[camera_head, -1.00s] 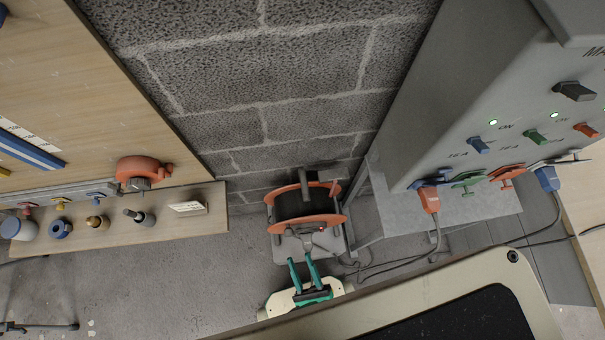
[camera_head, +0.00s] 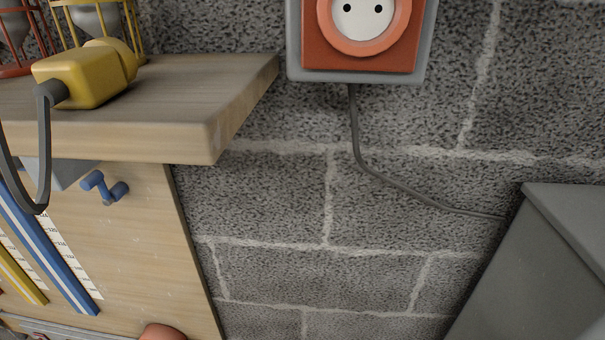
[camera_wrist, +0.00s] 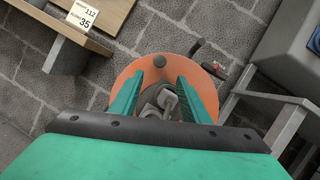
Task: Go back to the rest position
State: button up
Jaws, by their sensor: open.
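My gripper (camera_wrist: 160,78) shows in the wrist view with its two green fingers spread apart. No object is visibly gripped between them. Beyond the fingers is the orange cable reel (camera_wrist: 182,62), with grey parts at its middle showing through the gap. The fingers cover part of the reel, and I cannot tell how far they are from it.
The head view shows a wooden shelf (camera_head: 232,105) with a yellow plug (camera_head: 92,78), an orange wall socket (camera_head: 362,58) with a grey cable, and a grey cabinet (camera_head: 545,265). The wrist view shows a grey metal frame (camera_wrist: 285,125) right of the reel and a wooden ledge (camera_wrist: 68,32) at upper left.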

jog(key=w+d+r+m+g+h, duration=0.1)
jog(key=w+d+r+m+h, duration=0.1)
jog(key=r+m, duration=0.75)
jog(key=w+d+r+m+g+h, duration=0.2)
jog(key=r+m, duration=0.5)
jog(key=m, duration=0.6)
jog(key=a+r+m+g+y, duration=0.1)
jog(key=a+r+m, duration=0.2)
jog(key=r+m, duration=0.4)
jog(key=w+a+r+m+g+y, duration=0.1)
jog(key=a+r+m+g, duration=0.1)
jog(key=r+m, duration=0.5)
jog(key=a+m, duration=0.1)
jog(key=m, duration=0.4)
jog(key=shift+a+r+g, duration=0.25)
jog(key=shift+r+g, duration=0.05)
jog(key=shift+r, duration=0.1)
jog(key=shift+c, duration=1.2)
jog(key=shift+w, duration=0.1)
jog(key=shift+c, duration=0.2)
jog(key=shift+d, duration=0.1)
